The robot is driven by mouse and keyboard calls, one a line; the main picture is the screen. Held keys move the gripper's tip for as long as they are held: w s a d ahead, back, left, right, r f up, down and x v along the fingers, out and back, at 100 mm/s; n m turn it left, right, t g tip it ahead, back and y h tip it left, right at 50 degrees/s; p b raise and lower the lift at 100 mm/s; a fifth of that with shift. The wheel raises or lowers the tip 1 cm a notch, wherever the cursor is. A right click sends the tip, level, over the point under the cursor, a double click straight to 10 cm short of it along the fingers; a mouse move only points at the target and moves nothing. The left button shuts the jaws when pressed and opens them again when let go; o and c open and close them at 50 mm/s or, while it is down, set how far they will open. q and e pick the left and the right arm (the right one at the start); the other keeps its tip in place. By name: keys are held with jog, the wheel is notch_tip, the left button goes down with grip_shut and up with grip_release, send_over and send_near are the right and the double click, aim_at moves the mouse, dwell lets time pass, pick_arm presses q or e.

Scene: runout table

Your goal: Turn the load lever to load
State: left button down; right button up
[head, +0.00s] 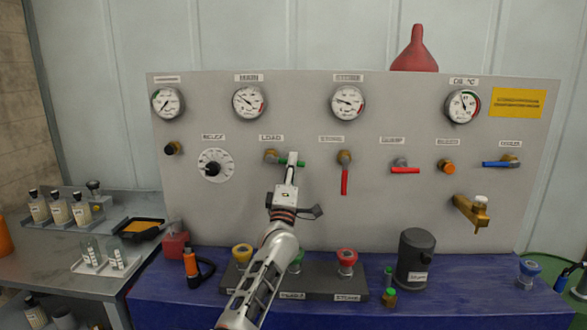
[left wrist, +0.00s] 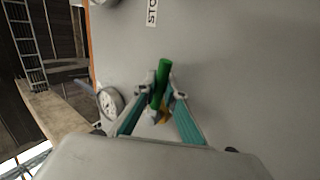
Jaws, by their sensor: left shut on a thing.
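The load lever (head: 300,164) is a green handle on a brass valve (head: 270,156) under the LOAD label (head: 271,138) on the grey panel. In the head view the handle points right, lying level. My left gripper (head: 291,160) is at the handle, its fingers closed around it. In the left wrist view the green handle (left wrist: 161,80) sits between the two fingertips of my left gripper (left wrist: 161,96), with part of the brass valve behind it. The fingers hide part of the handle in the head view. My right gripper is not in view.
Right of it, a red lever (head: 344,180) hangs down under another label. A white dial (head: 216,166) is to the left. A row of gauges (head: 249,103) is above. Colored knobs (head: 346,257) and a dark canister (head: 415,258) stand on the blue table below.

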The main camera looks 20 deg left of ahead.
pick_arm(q)
jog(key=shift+r+n+y, duration=0.25)
jog(key=shift+n+y, duration=0.3)
jog(key=shift+n, duration=0.15)
jog(key=shift+r+n+y, duration=0.25)
jog(key=shift+n+y, duration=0.3)
jog(key=shift+n, duration=0.15)
jog(key=shift+r+n, duration=0.1)
jog(key=shift+n, duration=0.2)
jog(key=c, duration=2.1)
grip_release()
jog(key=shift+s, duration=0.1)
jog(key=v, duration=1.2)
jog(key=shift+d+r, duration=0.15)
